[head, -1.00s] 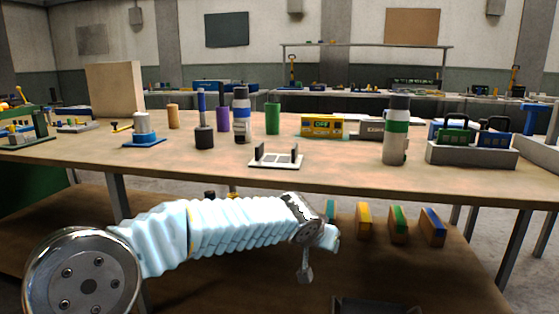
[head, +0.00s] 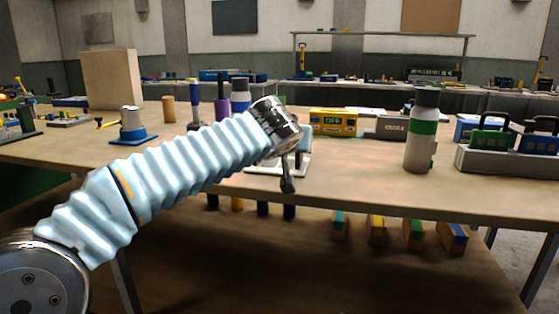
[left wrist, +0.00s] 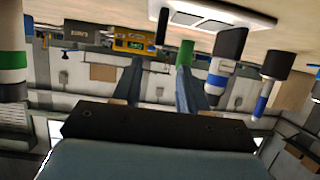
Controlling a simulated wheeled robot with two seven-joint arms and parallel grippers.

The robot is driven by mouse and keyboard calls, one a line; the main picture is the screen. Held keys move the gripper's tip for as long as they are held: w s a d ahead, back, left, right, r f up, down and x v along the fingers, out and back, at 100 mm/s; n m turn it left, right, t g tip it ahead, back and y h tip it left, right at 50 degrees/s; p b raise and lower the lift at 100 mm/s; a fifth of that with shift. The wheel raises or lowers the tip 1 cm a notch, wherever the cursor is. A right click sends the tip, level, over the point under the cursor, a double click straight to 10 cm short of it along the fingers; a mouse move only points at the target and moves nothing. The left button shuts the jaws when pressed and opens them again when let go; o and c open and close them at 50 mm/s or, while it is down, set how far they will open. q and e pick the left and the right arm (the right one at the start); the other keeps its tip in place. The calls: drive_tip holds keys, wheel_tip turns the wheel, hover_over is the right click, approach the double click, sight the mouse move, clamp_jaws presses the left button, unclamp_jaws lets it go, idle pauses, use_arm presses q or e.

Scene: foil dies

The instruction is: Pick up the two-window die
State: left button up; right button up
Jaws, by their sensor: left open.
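I cannot pick out the two-window die for certain. A green handled block (head: 489,141) and a blue handled block (head: 538,141) stand upright in a grey rack (head: 500,163) at the table's right; their window counts are too small to read. My left gripper (head: 297,162) is in front of a white plate (head: 262,168) with dark uprights, partly hidden by my arm. In the left wrist view my left gripper (left wrist: 158,80) has two fingers apart with nothing between them. The plate shows at the top there (left wrist: 205,14). My right gripper is not in view.
A white bottle with a green band (head: 420,140) stands between the plate and the rack. A yellow device (head: 334,122) and a grey box (head: 385,127) are behind. Several colored blocks (head: 376,229) stand on the lower shelf. The right front tabletop is clear.

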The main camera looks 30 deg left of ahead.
sight(295, 172)
use_arm(q)
drive_tip(key=x, duration=0.3)
drive_tip(key=shift+w, duration=0.15)
drive_tip(key=x, duration=0.2)
drive_tip(key=p+x, duration=0.1)
drive_tip(key=x, duration=0.2)
drive_tip(key=shift+d+f, duration=0.2)
drive_tip(key=shift+f, duration=0.15)
clamp_jaws()
